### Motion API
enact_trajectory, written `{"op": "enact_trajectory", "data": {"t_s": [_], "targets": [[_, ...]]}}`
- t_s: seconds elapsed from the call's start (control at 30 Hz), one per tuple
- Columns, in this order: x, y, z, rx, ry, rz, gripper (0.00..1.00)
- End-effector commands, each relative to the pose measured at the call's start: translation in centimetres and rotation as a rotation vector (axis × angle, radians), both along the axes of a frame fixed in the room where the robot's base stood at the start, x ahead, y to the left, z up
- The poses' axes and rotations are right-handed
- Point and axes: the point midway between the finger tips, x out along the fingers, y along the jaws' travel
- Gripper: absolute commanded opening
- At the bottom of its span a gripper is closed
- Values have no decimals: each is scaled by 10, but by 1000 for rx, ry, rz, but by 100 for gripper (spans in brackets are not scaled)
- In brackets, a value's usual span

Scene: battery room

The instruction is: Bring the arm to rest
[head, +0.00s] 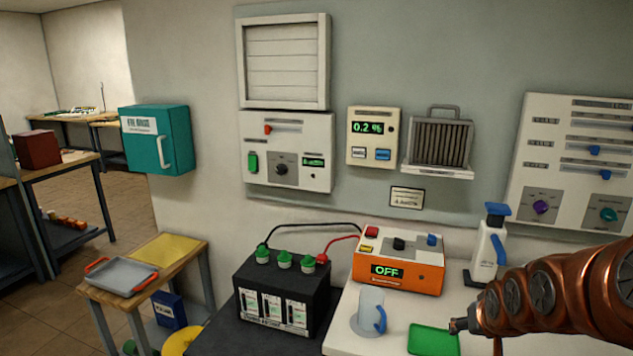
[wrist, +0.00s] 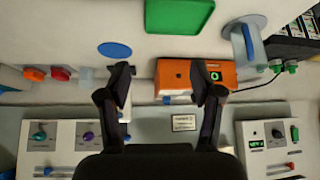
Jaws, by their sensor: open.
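My copper arm (head: 560,290) reaches in from the right edge of the head view, above the white counter. My gripper (head: 460,325) shows only as a small dark tip beside the green tray (head: 433,340); its height above the counter is hard to judge. In the wrist view, my gripper (wrist: 163,72) has two dark fingers spread apart with nothing between them. The orange charger (wrist: 175,82) lies beyond the fingers in that view, and the green tray (wrist: 180,14) is at the top.
The orange charger (head: 400,270) reads OFF, with cables to the black battery (head: 283,300). A mug (head: 371,312) and a white bottle with a blue top (head: 488,250) stand close to my arm. Wall panels (head: 580,165) rise behind. Floor at left is partly open.

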Motion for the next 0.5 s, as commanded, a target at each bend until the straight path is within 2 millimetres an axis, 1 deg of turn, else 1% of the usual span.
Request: {"op": "enact_trajectory", "data": {"t_s": [0.03,0.1,0.17,0.2,0.27,0.3,0.37,0.4,0.5], "targets": [[-19,18,-1,-1,56,21,65],[-51,39,-5,4,149,44,65],[-79,56,-8,9,227,62,65],[-98,66,-9,10,277,74,65],[-128,81,-10,16,352,92,65],[-149,91,-11,22,406,104,65],[-180,103,-11,27,478,120,65],[-200,111,-12,32,528,132,65],[-244,126,-11,45,627,156,65]]}}
